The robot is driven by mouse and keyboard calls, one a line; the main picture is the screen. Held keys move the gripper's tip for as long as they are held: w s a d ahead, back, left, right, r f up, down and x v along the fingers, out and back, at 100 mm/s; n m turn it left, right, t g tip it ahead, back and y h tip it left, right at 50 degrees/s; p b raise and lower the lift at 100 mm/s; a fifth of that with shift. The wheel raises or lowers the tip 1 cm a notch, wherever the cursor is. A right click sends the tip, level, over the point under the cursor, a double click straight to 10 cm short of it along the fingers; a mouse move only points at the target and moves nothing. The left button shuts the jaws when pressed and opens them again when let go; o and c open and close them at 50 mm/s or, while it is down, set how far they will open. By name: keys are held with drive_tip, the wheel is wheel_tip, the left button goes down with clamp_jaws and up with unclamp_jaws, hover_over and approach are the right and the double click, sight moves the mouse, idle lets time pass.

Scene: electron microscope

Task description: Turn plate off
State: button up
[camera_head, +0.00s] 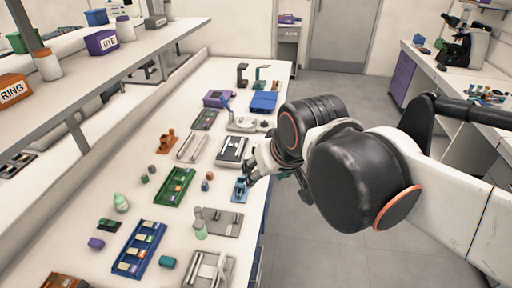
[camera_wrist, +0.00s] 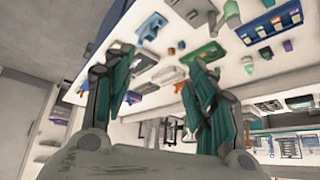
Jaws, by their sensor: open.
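My gripper (camera_head: 254,172) is at the right edge of the long white bench, above or beside a small blue item (camera_head: 240,188). In the wrist view my gripper (camera_wrist: 158,62) has its two green-lined fingers spread, with nothing between them. A flat device with a dark and white top (camera_head: 232,150) lies just left of the gripper in the head view; it may be the plate. A white device (camera_head: 246,124) stands behind it. I cannot tell for certain which is the plate, and no switch or lit indicator can be made out.
Trays and small parts crowd the bench (camera_head: 90,195), including a green tray (camera_head: 174,188), a blue tray (camera_head: 139,250) and a bottle with green liquid (camera_head: 200,228). A shelf (camera_head: 110,62) overhangs the left. The floor (camera_head: 335,160) right of the bench is clear.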

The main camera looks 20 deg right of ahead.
drive_tip(key=w+d+r+m+g+p, duration=0.1)
drive_tip(key=w+d+r+m+g, duration=0.15)
drive_tip(key=w, duration=1.15)
drive_tip(key=w+d+r+m+g+p, duration=0.1)
drive_tip(key=w+d+m, duration=0.3)
drive_tip(key=w, duration=0.9)
drive_tip(key=w+d+f+m+g+p, duration=0.1)
drive_tip(key=w+d+f+m+g, duration=0.15)
drive_tip(key=w+d+f, duration=0.5)
drive_tip(key=w+d+f+m+g+p, duration=0.1)
drive_tip(key=w+d+f+m+p, duration=0.15)
drive_tip(key=w+f, duration=0.9)
drive_tip(key=f+b, duration=0.1)
drive_tip(key=f, duration=0.4)
drive_tip(key=s+f+b, duration=0.1)
drive_tip(key=f+b, duration=0.1)
drive_tip(key=f, duration=0.3)
drive_tip(key=f+b, duration=0.1)
drive_tip(key=f, duration=0.4)
drive_tip(key=shift+s+f, duration=0.1)
drive_tip(key=shift+s, duration=0.25)
drive_tip(key=c, duration=1.1)
